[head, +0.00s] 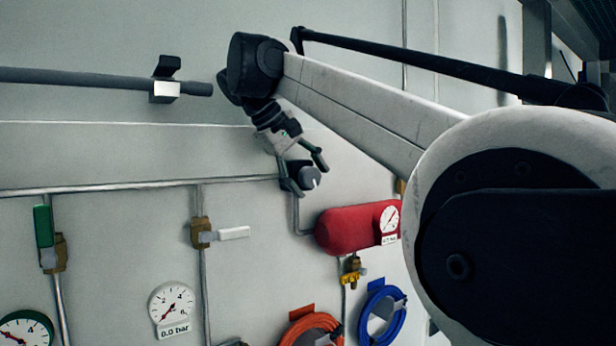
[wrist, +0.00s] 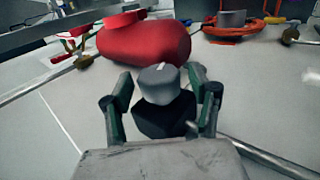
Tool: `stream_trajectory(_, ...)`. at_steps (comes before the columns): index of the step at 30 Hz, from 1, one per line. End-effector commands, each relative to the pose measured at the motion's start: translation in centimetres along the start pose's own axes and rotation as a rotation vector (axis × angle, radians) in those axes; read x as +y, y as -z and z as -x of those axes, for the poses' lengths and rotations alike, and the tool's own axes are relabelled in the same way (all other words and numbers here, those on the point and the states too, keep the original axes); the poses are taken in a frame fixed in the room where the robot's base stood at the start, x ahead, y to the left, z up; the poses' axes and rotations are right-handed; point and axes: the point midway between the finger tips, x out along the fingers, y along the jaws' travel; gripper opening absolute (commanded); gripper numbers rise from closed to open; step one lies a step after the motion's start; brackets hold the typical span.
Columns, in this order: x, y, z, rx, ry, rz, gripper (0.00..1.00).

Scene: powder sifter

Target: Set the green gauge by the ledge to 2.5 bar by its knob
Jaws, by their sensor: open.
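A round grey knob (head: 311,178) on a dark block sits on the wall piping in the head view. It also shows in the wrist view (wrist: 158,84), with a pale mark on top. My gripper (head: 305,173) is open, with one finger on each side of the knob; I cannot tell whether the fingers touch it. A gauge with a dark, possibly green rim (head: 25,330) is cut off at the lower left of the head view; its label is out of view. A white gauge (head: 171,303) reads 0.0 bar. I cannot identify the ledge.
A red tank (head: 347,229) with its own small gauge (head: 389,219) lies close to the right of the knob. Coiled orange (head: 309,329) and blue (head: 383,314) hoses hang below. A valve with a white handle (head: 234,233) and a green-handled valve (head: 44,226) are left.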

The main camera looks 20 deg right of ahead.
Motion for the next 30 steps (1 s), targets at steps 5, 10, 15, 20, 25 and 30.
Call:
stream_trajectory(5,0.00,0.01,0.01,0.000,0.000,0.000,0.52)
stream_trajectory(10,0.00,0.01,0.01,0.000,0.000,0.000,0.29)
stream_trajectory(15,0.00,0.02,0.01,0.000,0.000,0.000,0.08)
stream_trajectory(20,0.06,0.02,0.05,0.000,0.010,-0.001,0.08)
stream_trajectory(25,0.24,0.03,0.13,-0.001,0.062,-0.003,0.08)
stream_trajectory(30,0.43,0.07,0.19,-0.001,0.166,-0.005,0.08)
